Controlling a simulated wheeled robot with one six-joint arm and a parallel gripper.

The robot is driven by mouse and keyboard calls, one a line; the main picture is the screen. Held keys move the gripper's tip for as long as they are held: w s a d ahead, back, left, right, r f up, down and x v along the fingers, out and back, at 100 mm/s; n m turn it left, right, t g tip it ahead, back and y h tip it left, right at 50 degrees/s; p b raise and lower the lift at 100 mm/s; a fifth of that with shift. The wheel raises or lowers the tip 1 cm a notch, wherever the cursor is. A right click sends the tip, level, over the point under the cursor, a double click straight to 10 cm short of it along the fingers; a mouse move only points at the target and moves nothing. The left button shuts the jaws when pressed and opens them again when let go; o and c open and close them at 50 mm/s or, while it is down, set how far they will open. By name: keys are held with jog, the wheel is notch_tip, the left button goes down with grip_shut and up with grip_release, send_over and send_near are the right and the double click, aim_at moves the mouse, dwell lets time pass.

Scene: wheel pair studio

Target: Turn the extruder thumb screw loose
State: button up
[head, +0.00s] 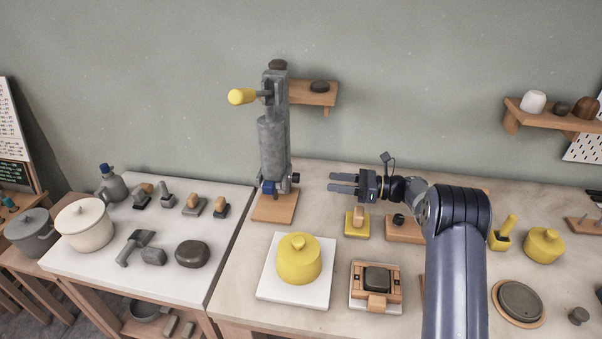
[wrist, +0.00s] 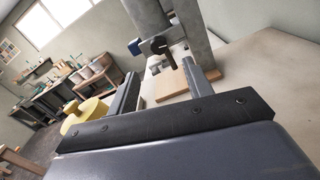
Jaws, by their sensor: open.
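The extruder (head: 272,140) is a tall grey metal cylinder on an upright with a yellow-handled lever, standing on a wooden base (head: 275,207). A small dark thumb screw (head: 295,178) sticks out from its lower right side, beside a blue part (head: 268,187). My gripper (head: 334,182) points left at the thumb screw, open and empty, with a gap between fingertips and screw. In the wrist view the thumb screw (wrist: 158,45) lies just ahead of the space between my two fingers (wrist: 163,68), nearer the upper part of it.
Below the gripper are a yellow-based wooden tool (head: 357,223) and a yellow lidded pot (head: 298,260) on a white board. A small wall shelf (head: 312,96) is right of the extruder. A white-topped table (head: 175,270) with several tools stands left.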

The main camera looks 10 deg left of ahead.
aim_at(296, 178)
jog(key=a+p, duration=0.3)
jog(key=a, duration=0.7)
jog(key=shift+s+a, duration=0.2)
jog(key=shift+s, duration=0.2)
jog(key=c, duration=1)
